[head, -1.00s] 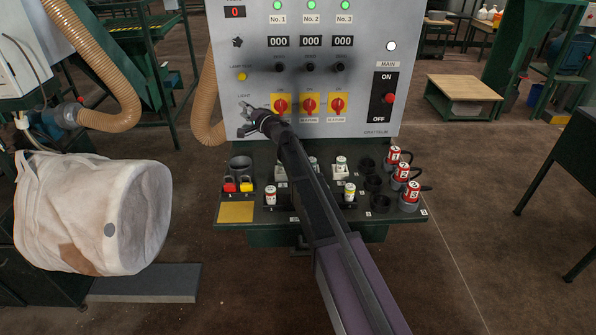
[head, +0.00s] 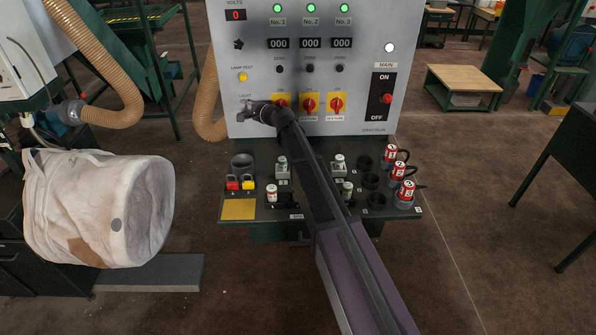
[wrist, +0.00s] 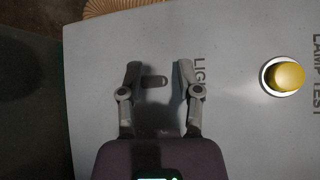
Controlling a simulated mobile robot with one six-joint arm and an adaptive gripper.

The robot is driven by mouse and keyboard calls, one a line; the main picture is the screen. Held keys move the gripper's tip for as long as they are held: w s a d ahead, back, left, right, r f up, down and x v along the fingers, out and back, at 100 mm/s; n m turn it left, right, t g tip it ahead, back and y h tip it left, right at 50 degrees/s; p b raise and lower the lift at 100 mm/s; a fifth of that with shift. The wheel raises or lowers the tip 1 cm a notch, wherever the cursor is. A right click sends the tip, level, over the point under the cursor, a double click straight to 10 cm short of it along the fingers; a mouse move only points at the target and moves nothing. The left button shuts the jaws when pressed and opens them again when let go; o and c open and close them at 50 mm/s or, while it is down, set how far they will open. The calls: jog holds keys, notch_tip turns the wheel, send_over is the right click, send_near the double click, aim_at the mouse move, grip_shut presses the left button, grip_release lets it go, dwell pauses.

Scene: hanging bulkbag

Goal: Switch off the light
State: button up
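The light switch (wrist: 154,82) is a small dark toggle on the grey panel face, beside the partly covered "LIGHT" label. In the wrist view my gripper (wrist: 157,75) is open, with one finger on each side of the switch and a gap to each. I cannot tell whether the fingertips touch the panel. In the head view my gripper (head: 243,113) is at the lower left of the control panel (head: 222,70), and it hides the switch there.
The yellow lamp test button (wrist: 284,76) is right of my gripper in the wrist view. Red-and-yellow rotary switches (head: 309,104) are close to my arm. Below is a shelf with bottles and red cans (head: 399,171). A white bulk bag (head: 75,205) hangs at left.

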jog(key=shift+w+r+m+g+p, duration=0.1)
jog(key=shift+r+m+g+p, duration=0.3)
jog(key=shift+p, duration=0.4)
jog(key=shift+d+h, duration=0.15)
jog(key=shift+h, duration=0.25)
jog(key=p+v, duration=0.4)
jog(key=v, duration=0.9)
jog(key=s+d+f+n+g+h+b, duration=0.1)
jog(key=s+d+f+n+g, duration=0.1)
jog(key=s+f, duration=0.2)
jog(key=s+d+f+n+g+h+b, duration=0.1)
jog(key=s+d+f+n+g, duration=0.1)
jog(key=s, duration=0.4)
jog(key=s+d+f+n+g+h+b, duration=0.1)
jog(key=s+d+f+n+g, duration=0.1)
jog(key=s+f, duration=0.3)
jog(key=shift+s+d+f+n+h, duration=0.1)
jog(key=shift+s+f+n+h, duration=0.1)
jog(key=shift+f+n, duration=0.2)
jog(key=shift+s+d+f+n+h, duration=0.1)
jog(key=shift+s+f+n+h, duration=0.1)
jog(key=shift+f+n, duration=0.15)
jog(key=shift+s+d+f+n+h+b, duration=0.35)
jog(key=shift+s+d+f, duration=0.15)
jog(key=shift+s, duration=0.2)
jog(key=shift+s, duration=0.1)
